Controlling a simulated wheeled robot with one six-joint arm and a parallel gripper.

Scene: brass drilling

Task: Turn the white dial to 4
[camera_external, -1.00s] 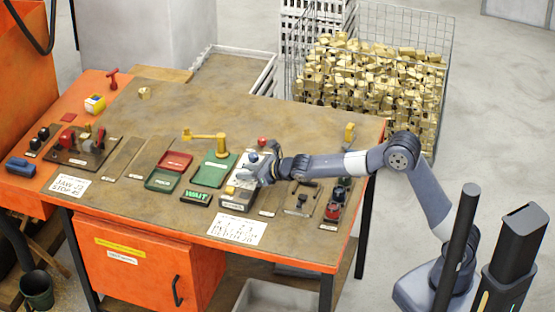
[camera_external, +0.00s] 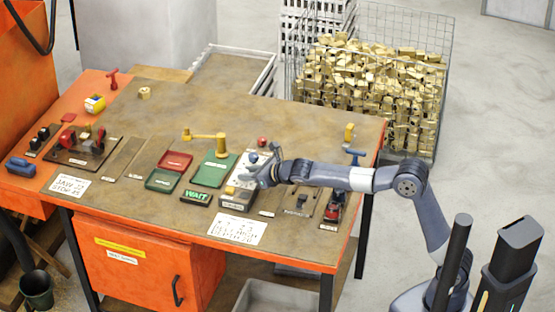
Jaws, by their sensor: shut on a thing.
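A small grey control box (camera_external: 236,204) stands near the front edge of the bench, with a yellow button (camera_external: 230,190) on its top. My gripper (camera_external: 256,176) reaches in from the right over the box's upper right part. It is shut on what seems to be the white dial, which its fingers mostly hide. The dial's pointer and numbers are too small and too covered to read.
A lit green WAIT sign (camera_external: 195,197) is left of the box. Black and red controls (camera_external: 333,206) lie under my arm. A white note (camera_external: 237,229) lies in front.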

